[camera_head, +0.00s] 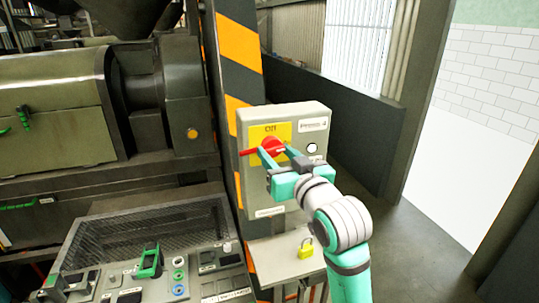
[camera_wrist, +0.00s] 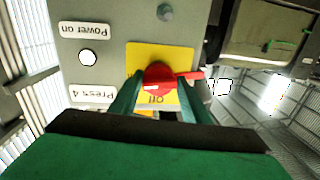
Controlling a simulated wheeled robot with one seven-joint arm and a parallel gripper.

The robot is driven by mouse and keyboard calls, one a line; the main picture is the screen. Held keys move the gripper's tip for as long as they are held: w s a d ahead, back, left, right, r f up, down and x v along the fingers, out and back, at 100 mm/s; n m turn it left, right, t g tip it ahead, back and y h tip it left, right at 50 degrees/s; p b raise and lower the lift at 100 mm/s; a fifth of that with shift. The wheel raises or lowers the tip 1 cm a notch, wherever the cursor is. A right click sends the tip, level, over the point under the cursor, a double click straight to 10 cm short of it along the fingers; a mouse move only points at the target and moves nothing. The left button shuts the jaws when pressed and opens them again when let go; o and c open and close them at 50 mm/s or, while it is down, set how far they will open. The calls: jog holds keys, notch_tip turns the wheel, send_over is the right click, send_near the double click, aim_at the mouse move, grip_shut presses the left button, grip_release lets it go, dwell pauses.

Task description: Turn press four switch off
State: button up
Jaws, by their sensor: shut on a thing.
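The red rotary switch (camera_head: 270,145) sits on a yellow plate (camera_head: 284,129) on the grey switch box. Its red handle points left, roughly level. In the wrist view, which is upside down, the switch (camera_wrist: 160,73) shows with its handle pointing right, and the box carries a "Press 4" label (camera_wrist: 92,93). My gripper (camera_head: 274,153) is at the front of the box, shut on the red switch. In the wrist view its two teal fingers (camera_wrist: 157,90) lie on either side of the knob. The fingers hide part of the switch and the plate's lettering.
A white power lamp (camera_head: 312,148) is right of the switch. A black and orange striped post (camera_head: 238,60) stands behind the box. A control panel with a green-handled switch (camera_head: 150,262) is at lower left.

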jog(key=n, duration=0.3)
jog(key=shift+d, duration=0.1)
jog(key=n, duration=0.3)
jog(key=shift+r+n, duration=0.1)
jog(key=shift+n, duration=0.3)
jog(key=n+h, duration=0.1)
jog(key=n, duration=0.3)
jog(key=shift+r, duration=0.1)
jog(key=shift+s+r+n, duration=0.1)
jog(key=shift+r+n, duration=0.05)
jog(key=shift+n, duration=2.05)
jog(key=o, duration=1)
jog(key=shift+r, duration=0.1)
